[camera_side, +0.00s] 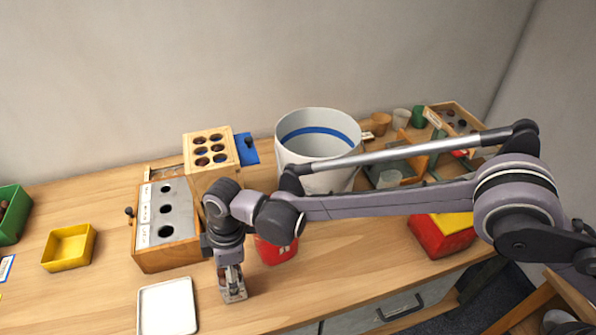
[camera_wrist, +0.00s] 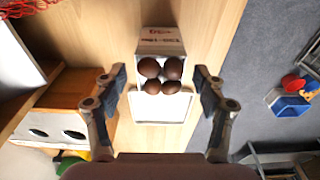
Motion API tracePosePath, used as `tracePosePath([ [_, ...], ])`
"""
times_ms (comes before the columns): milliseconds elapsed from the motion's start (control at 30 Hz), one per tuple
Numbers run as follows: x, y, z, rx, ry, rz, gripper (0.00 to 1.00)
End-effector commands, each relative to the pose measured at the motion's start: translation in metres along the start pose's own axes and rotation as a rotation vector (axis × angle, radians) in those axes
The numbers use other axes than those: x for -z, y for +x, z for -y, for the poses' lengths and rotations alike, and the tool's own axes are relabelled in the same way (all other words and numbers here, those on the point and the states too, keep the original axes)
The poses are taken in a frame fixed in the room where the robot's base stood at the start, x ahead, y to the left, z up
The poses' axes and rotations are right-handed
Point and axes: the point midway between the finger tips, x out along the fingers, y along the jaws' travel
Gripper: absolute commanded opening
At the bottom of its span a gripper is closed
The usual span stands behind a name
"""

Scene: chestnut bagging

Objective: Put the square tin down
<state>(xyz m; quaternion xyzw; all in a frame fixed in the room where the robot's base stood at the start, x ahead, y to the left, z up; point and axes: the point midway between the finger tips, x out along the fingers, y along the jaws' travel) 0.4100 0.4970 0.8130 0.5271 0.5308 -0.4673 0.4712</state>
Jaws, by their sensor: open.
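My gripper (camera_wrist: 160,78) is open, with one finger on each side of the tin and visible gaps between. In the side view my gripper (camera_side: 233,283) points down at the front of the table, around the small tin (camera_side: 235,296), which appears to stand on the wood. My fingers hide part of it there.
A white tray (camera_side: 167,307) lies just left of the tin; it also shows in the wrist view (camera_wrist: 150,108). A wooden block with holes (camera_side: 168,225), a red container (camera_side: 275,250) and a large white bucket (camera_side: 318,145) stand behind. The table's front edge is close.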

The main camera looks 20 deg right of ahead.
Motion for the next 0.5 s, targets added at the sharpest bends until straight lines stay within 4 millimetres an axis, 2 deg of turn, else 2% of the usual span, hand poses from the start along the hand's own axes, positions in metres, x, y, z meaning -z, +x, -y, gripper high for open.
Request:
tracePosePath([
  [100,0.0,-0.026,0.0,0.0,0.001,0.0,0.71],
  [300,-0.001,-0.065,0.0,0.0,0.001,0.0,0.71],
  [500,0.0,-0.089,0.0,0.0,0.001,0.0,0.71],
])
